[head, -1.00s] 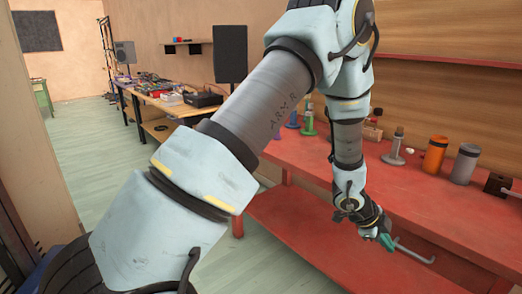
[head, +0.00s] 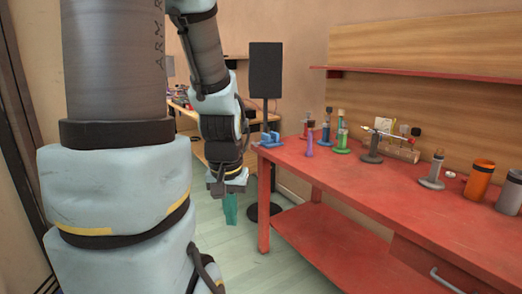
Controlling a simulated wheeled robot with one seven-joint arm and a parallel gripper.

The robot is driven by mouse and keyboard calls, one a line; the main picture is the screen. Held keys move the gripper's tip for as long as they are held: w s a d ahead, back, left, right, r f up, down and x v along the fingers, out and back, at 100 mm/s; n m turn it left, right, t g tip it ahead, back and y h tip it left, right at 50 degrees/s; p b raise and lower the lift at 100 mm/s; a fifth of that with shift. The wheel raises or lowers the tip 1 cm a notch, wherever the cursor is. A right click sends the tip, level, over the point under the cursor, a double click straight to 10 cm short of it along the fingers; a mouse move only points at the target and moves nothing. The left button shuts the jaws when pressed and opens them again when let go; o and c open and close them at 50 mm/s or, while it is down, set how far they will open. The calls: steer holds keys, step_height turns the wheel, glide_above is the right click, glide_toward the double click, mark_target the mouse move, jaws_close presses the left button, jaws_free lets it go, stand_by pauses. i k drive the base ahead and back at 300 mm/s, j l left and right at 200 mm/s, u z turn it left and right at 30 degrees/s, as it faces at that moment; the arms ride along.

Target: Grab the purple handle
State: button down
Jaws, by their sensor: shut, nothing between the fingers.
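A small upright purple handle (head: 309,145) stands near the left end of the red workbench (head: 290,165). A blue object (head: 270,138) is to its left and a green stand (head: 342,142) to its right. My gripper (head: 230,212) hangs pointing down, left of the bench's end and over the floor. Its teal fingers are shut and empty. It is apart from the purple handle, which is to its right and higher in the picture. My arm does not cover the handle.
Grey stands (head: 372,150), an orange cup (head: 480,181) and a grey cup (head: 511,194) occupy the bench further right. A black speaker (head: 266,70) on a pole stands behind its left end. A red shelf (head: 400,75) runs along the wall. The bench's front strip is clear.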

mark_target(309, 153)
steer(key=l+u, duration=0.15)
steer(key=u, duration=0.45)
steer(key=i+l+u, duration=0.1)
steer(key=l+u, duration=0.25)
steer(key=l, duration=0.4)
steer(key=l+u, duration=0.35)
steer(key=l, duration=1.5)
